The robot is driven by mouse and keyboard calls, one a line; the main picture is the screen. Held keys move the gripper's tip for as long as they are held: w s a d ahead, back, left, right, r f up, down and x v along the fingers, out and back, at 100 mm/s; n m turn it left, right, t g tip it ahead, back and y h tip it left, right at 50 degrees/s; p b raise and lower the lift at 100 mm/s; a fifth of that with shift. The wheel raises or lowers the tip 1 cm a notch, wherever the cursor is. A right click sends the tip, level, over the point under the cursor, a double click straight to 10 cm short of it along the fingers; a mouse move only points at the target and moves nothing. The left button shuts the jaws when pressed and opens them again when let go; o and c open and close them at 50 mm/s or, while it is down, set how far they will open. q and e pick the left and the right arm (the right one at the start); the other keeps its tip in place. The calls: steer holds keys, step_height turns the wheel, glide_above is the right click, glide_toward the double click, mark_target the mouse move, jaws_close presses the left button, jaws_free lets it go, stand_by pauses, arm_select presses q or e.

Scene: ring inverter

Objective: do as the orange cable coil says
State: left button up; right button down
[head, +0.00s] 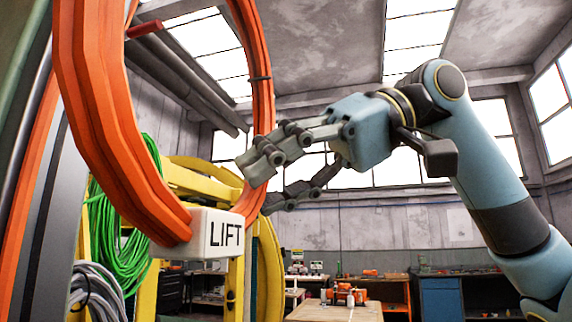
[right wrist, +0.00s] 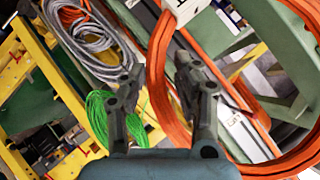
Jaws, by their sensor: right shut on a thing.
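The orange cable coil (head: 92,110) hangs as a large upright loop on the left of the head view, close to the camera. A red peg (head: 145,28) shows inside its top part. A white tag reading "LIFT" (head: 205,234) sits on the coil's lower part. My right gripper (head: 265,184) reaches in from the right and is shut on the coil's right-hand strand, above the tag. In the right wrist view, the orange coil (right wrist: 158,75) runs between the fingers, and the tag (right wrist: 184,8) is cut off at the top. My left gripper is not in view.
A green cable coil (head: 112,240) and a grey cable coil (head: 95,289) hang behind on the left. A yellow frame (head: 190,180) stands behind the orange coil. Workbenches, a blue cabinet (head: 440,298) and a wooden table (head: 333,312) are farther back.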

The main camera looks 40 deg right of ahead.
steer(key=shift+w+a+r+p, duration=0.1)
steer(key=shift+w+a+p, duration=0.7)
steer(key=shift+w+p, duration=0.25)
steer(key=w+a+f+p, duration=0.1)
steer(key=w+a, duration=0.5)
steer(key=w, duration=0.2)
steer(key=shift+w+a, duration=0.35)
steer(key=shift+a, duration=0.05)
steer(key=shift+f, duration=0.2)
stand_by(0.3)
stand_by(0.4)
steer(key=c, duration=0.9)
jaws_free()
steer(key=shift+f, duration=0.1)
